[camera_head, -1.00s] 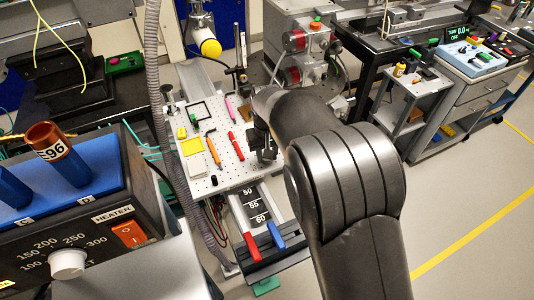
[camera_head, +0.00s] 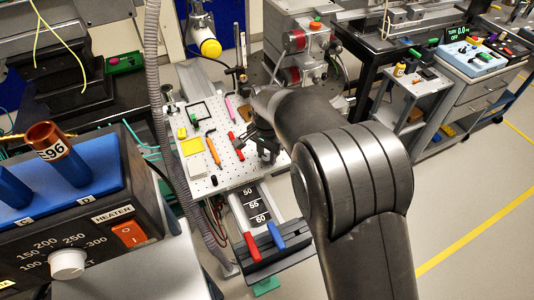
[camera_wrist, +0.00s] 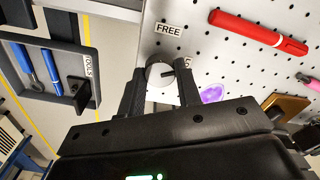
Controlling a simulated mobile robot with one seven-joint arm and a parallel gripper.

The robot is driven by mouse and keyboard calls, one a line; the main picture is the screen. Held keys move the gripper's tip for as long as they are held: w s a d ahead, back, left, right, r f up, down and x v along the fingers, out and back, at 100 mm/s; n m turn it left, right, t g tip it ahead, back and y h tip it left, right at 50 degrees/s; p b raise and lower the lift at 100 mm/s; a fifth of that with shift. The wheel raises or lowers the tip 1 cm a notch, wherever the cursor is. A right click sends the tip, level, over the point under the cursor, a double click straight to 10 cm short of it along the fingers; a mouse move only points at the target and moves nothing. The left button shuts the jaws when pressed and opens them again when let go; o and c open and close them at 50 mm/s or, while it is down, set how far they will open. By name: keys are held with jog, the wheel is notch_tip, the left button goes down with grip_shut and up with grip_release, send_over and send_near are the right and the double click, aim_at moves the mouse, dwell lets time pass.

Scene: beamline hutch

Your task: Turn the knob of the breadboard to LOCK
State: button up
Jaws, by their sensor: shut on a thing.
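The white breadboard (camera_head: 232,178) with its grid of holes lies in the middle of the head view. In the wrist view its knob (camera_wrist: 158,76) is round and light grey with a short dark line, which points roughly right. A FREE label (camera_wrist: 170,28) is above it, and a second label (camera_wrist: 187,62) to its right is mostly hidden by a finger. My gripper (camera_wrist: 160,88) is shut on the knob, one finger on each side. In the head view my gripper (camera_head: 262,146) is at the breadboard's right side and hides the knob.
A red marker (camera_wrist: 260,32), a purple patch (camera_wrist: 212,93) and a brown block (camera_wrist: 287,108) are near the knob. A dark TOOLS tray (camera_wrist: 60,80) with blue-handled tools lies beyond the board's edge. An orange tool (camera_head: 213,151) and a yellow square (camera_head: 192,146) are on the board.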

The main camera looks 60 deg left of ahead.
aim_at(267, 157)
jog(key=m, duration=0.5)
jog(key=shift+m, duration=0.3)
dwell(0.4)
jog(key=o, duration=1)
notch_tip(267, 157, up, 11)
jog(key=shift+f, duration=0.1)
dwell(0.4)
